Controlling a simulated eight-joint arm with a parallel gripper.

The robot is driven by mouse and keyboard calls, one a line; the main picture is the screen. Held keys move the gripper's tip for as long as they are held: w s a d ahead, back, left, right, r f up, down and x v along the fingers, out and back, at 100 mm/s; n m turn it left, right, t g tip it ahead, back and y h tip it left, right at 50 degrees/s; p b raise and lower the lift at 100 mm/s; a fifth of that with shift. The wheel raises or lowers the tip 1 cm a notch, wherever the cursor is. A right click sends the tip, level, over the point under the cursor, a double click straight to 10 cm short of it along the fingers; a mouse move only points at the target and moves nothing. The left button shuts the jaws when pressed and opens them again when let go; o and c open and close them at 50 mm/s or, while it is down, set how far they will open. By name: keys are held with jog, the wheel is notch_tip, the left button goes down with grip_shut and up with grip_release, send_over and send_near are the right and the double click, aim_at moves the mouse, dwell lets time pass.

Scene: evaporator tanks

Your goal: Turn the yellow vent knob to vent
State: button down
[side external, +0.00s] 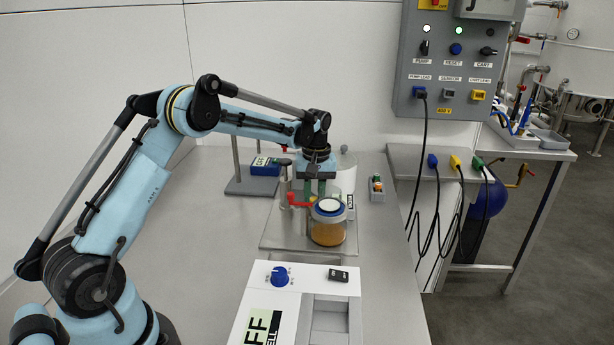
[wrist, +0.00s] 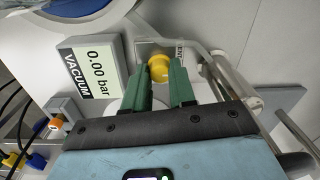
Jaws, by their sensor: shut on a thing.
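The yellow vent knob (wrist: 159,68) shows in the wrist view as a round yellow ball on a pale bracket, close to the vacuum display (wrist: 92,73), which reads 0.00 bar. My gripper (wrist: 159,78) has its two green fingers on either side of the knob and is shut on it. In the side view my gripper (side external: 319,187) points down behind a jar, and I cannot make out the knob there.
A jar of amber liquid (side external: 328,232) with a blue-rimmed white top stands on a metal plate (side external: 283,240), in front of my gripper. A red handle (side external: 299,201) is left of it. A white unit with a blue dial (side external: 279,276) stands nearer.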

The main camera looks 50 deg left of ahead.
aim_at(316, 199)
dwell(0.4)
jog(key=c, duration=0.9)
grip_release()
jog(key=shift+c, duration=0.2)
notch_tip(316, 199, up, 12)
jog(key=shift+w, duration=0.15)
jog(key=shift+d, duration=0.1)
jog(key=shift+r, duration=0.1)
